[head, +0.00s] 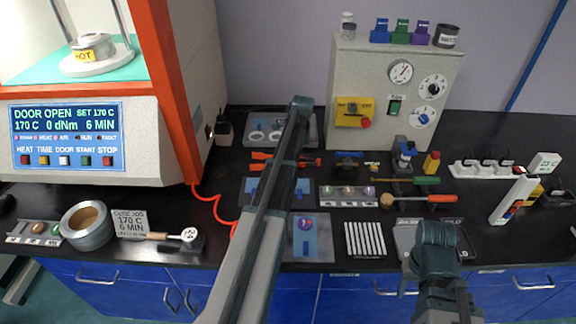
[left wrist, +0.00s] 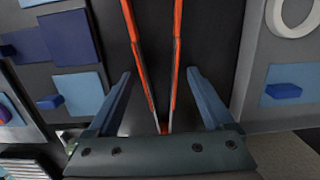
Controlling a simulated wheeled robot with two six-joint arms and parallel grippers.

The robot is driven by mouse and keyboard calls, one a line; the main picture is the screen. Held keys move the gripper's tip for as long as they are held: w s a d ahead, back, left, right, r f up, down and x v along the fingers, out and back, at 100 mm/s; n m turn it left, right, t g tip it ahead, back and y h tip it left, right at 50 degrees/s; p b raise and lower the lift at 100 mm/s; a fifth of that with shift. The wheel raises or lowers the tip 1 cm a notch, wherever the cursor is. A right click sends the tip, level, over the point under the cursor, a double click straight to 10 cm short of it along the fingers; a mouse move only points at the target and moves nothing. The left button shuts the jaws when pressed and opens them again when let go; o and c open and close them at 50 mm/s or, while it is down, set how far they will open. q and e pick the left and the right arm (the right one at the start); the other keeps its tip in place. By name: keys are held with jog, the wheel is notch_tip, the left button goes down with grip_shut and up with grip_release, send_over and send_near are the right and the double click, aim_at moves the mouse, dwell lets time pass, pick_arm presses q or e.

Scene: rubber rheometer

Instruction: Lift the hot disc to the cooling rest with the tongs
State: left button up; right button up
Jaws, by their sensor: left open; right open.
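A grey round metal piece with a yellow HOT label (head: 92,46) sits on the white round platen in the open chamber at the far left; I cannot make out the disc apart from it. Orange-handled tongs (head: 262,156) lie on the black bench, partly hidden by my left arm. In the left wrist view the tongs' two orange-edged legs (left wrist: 177,45) run between the fingers of my left gripper (left wrist: 158,80), which is open and not closed on them. My right gripper (head: 438,238) is above the front of the bench; its fingers are hard to make out. A white slatted rack (head: 365,239), perhaps the cooling rest, lies at the front.
The rheometer (head: 70,135) reads DOOR OPEN and 170 C; its orange frame stands left of the bench. A beige control box (head: 395,85) stands behind. A grey ring (head: 88,240) lies front left.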

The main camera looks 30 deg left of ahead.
pick_arm(q)
jog(key=c, duration=0.7)
jog(key=shift+r, duration=0.1)
pick_arm(e)
jog(key=shift+r, duration=0.1)
pick_arm(q)
notch_tip(320, 180, up, 12)
jog(key=p, duration=1.2)
pick_arm(e)
notch_tip(320, 180, up, 12)
